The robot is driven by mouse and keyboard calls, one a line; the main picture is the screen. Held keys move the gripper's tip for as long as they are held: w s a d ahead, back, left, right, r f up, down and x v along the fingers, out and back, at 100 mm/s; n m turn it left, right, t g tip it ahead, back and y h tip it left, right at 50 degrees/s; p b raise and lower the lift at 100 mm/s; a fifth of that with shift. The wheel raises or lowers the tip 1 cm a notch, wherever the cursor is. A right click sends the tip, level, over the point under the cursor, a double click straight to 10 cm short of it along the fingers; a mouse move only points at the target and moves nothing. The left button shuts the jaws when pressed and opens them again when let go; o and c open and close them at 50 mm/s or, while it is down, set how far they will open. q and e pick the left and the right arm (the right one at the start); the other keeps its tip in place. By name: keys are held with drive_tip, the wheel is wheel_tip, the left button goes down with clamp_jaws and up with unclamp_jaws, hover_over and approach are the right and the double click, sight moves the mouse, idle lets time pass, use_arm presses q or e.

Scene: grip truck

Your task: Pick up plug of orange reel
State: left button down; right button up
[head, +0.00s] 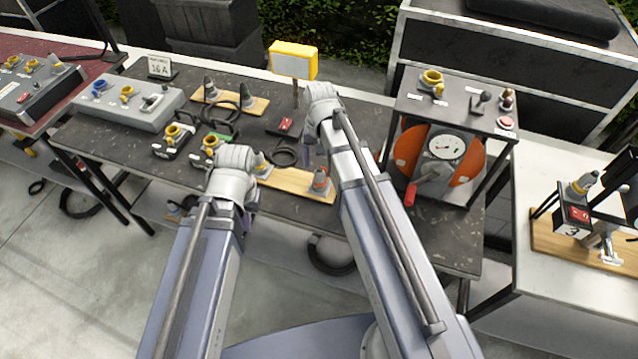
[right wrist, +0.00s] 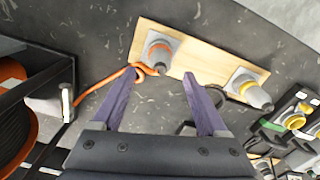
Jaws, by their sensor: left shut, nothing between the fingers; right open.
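The plug of the orange reel is a grey plug with an orange ring (head: 320,183) on a wooden board (head: 290,181) on the dark table. In the right wrist view the plug (right wrist: 162,52) lies just beyond my right gripper (right wrist: 160,80), with an orange cable at its base. That gripper is open and empty, its purple fingers pointing toward the plug without touching it. The orange reel (head: 408,150) stands in a black frame at right, with a dial and red-handled crank. My left gripper (head: 250,200) is shut and mostly hidden behind its own wrist.
A second plug with a yellow ring (right wrist: 245,88) sits on the same board. Boxes with yellow sockets (head: 172,140) stand left of it. A yellow-framed sign (head: 293,62) rises behind. The reel's black frame (head: 455,100) bounds the right side.

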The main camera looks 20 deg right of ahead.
sight(320, 168)
drive_tip(key=shift+f, duration=0.2)
wheel_tip(320, 168, down, 5)
drive_tip(key=b, duration=0.5)
drive_tip(key=shift+s+f, duration=0.15)
clamp_jaws()
idle(0.3)
